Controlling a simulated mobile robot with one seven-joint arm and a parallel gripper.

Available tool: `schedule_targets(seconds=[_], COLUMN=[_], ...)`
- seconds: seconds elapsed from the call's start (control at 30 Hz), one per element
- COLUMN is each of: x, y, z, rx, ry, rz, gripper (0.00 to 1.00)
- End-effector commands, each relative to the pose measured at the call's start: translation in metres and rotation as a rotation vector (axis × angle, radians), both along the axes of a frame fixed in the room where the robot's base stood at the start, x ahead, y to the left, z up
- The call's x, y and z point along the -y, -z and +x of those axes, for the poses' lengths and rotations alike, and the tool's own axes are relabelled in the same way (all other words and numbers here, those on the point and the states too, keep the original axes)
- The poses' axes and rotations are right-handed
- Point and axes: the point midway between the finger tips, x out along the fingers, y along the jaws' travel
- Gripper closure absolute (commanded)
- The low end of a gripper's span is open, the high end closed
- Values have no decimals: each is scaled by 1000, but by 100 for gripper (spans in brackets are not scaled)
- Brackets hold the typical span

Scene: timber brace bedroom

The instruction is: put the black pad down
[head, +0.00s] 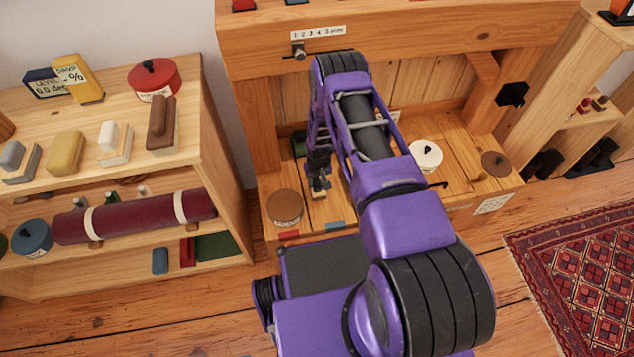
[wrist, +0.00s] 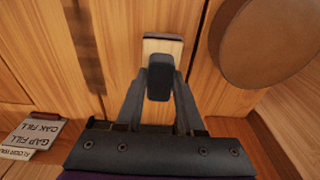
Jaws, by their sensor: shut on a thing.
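The black pad (wrist: 160,78) is a dark rounded grip on a pale wooden block with a dark far edge, seen in the wrist view. My gripper (wrist: 160,90) is shut on the dark grip, one finger on each side. In the head view my gripper (head: 318,168) points down over the wooden bench floor (head: 333,208), just right of a round brown lid (head: 285,206). The pad is small and partly hidden by my fingers there. I cannot tell whether its underside touches the wood.
A white round tin (head: 425,155) and a small brown disc (head: 495,163) stand to the right. A blue piece (head: 334,225) and a red piece (head: 289,235) lie at the front edge. A bench beam (head: 420,40) stands behind. A shelf (head: 225,165) is at left.

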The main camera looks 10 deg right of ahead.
Motion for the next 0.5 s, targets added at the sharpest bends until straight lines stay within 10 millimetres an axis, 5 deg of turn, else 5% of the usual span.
schedule_targets(seconds=[0.17,0.2,0.37,0.5], x=[0,0,0,0], y=[3,3,3,3], z=[0,0,0,0], rx=[-1,-1,-1,-1], ry=[0,0,0,0], rz=[0,0,0,0], gripper=[100,59,33,33])
